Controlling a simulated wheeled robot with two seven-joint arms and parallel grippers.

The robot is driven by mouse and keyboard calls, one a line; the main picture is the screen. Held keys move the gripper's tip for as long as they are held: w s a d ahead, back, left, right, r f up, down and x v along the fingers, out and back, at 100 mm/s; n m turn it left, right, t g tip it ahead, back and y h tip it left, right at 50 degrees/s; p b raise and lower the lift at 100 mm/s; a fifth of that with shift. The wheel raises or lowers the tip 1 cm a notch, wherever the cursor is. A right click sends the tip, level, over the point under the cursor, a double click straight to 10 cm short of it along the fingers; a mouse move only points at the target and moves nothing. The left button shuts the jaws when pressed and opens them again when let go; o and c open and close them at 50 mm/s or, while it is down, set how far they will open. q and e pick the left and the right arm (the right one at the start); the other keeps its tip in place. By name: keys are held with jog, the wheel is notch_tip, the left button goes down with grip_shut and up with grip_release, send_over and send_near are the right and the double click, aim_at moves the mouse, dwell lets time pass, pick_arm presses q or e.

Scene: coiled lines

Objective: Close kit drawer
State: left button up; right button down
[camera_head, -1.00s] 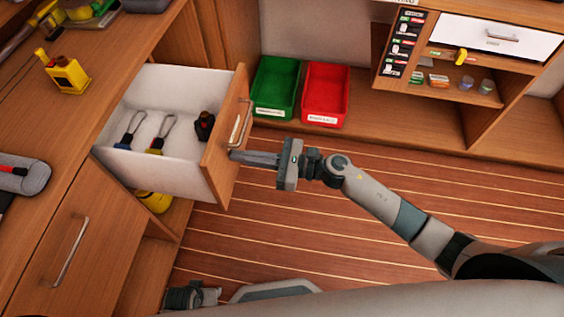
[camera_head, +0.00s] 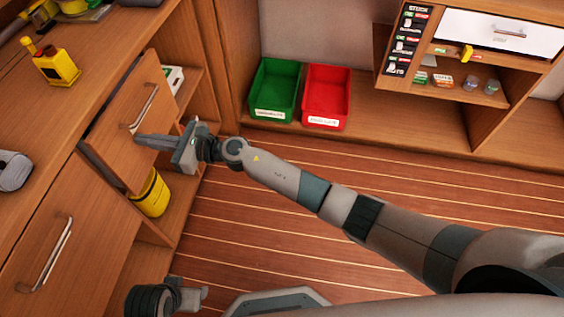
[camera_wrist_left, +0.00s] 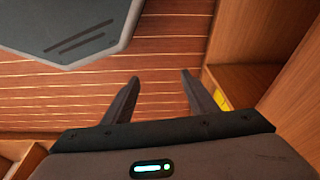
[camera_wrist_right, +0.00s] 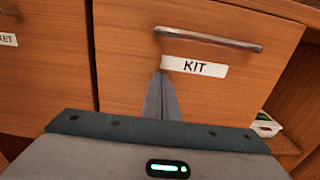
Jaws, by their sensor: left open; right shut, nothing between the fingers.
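The kit drawer has a wooden front (camera_head: 128,112) with a metal handle (camera_head: 145,106). In the right wrist view the front (camera_wrist_right: 225,80) carries a "KIT" label (camera_wrist_right: 194,67) below the handle (camera_wrist_right: 208,39). My right gripper (camera_head: 137,138) is shut and empty, its tips at the drawer front just below the handle, apparently touching it. My left gripper (camera_wrist_left: 160,80) is open and empty, low above the floor near the cabinet.
Below the drawer, a yellow container (camera_head: 151,195) stands on an open shelf. Green (camera_head: 274,88) and red (camera_head: 326,95) bins stand on the low shelf at the back. A yellow bottle (camera_head: 55,66) stands on the counter. The striped floor (camera_head: 290,230) is clear.

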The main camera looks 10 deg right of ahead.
pick_arm(q)
jog(key=shift+w+d+t+b, duration=0.4)
jog(key=shift+w+d, duration=0.1)
jog(key=shift+d, duration=0.35)
pick_arm(e)
jog(key=x, duration=0.2)
jog(key=shift+w+a+r, duration=0.1)
jog(key=shift+a+r, duration=0.1)
jog(key=shift+a, duration=0.1)
jog(key=shift+r, duration=0.15)
